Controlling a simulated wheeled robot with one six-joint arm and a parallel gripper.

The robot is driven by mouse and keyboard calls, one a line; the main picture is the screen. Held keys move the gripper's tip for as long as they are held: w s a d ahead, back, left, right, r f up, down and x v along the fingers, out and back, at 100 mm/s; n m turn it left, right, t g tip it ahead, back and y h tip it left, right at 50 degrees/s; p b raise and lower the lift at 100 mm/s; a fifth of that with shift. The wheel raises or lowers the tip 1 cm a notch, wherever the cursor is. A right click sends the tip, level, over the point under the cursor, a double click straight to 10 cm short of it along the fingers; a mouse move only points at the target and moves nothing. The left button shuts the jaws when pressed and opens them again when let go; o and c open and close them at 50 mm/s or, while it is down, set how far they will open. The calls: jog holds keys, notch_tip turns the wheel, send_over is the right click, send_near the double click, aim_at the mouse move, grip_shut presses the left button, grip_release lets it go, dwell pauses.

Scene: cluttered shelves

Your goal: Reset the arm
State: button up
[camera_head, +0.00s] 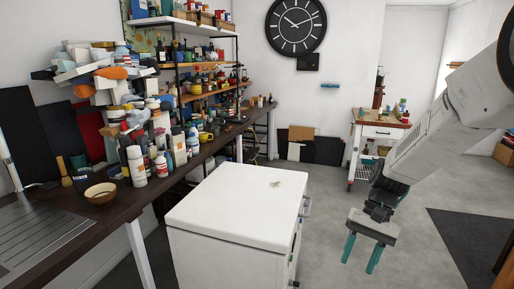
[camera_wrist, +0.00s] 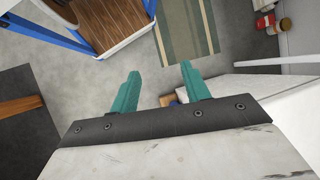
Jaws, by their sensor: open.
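My gripper (camera_head: 361,255) hangs at the right of the head view, over the grey floor and to the right of the white cabinet. Its two teal fingers are spread apart with nothing between them. My white arm comes in from the right edge and slopes down to it. In the wrist view my gripper (camera_wrist: 160,92) shows its teal fingers apart, with floor and part of a striped rug beyond them.
The white cabinet (camera_head: 235,205) has a small pale item (camera_head: 275,184) on top. A dark bench (camera_head: 110,205) crowded with bottles and a bowl (camera_head: 100,193) runs along the left. A trolley (camera_head: 378,135) stands at the back right.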

jog(key=s+d+r+n+t+h, duration=0.1)
jog(key=s+r+t+h, duration=0.1)
jog(key=s+r, duration=0.5)
jog(key=s+d+r+n+t+h, duration=0.1)
jog(key=s+r, duration=0.6)
jog(key=s, duration=0.7)
jog(key=n+t+h, duration=0.1)
jog(key=t, duration=0.1)
jog(key=shift+s+r+n+t, duration=0.3)
jog(key=shift+s+t, duration=0.05)
jog(key=shift+t, duration=0.05)
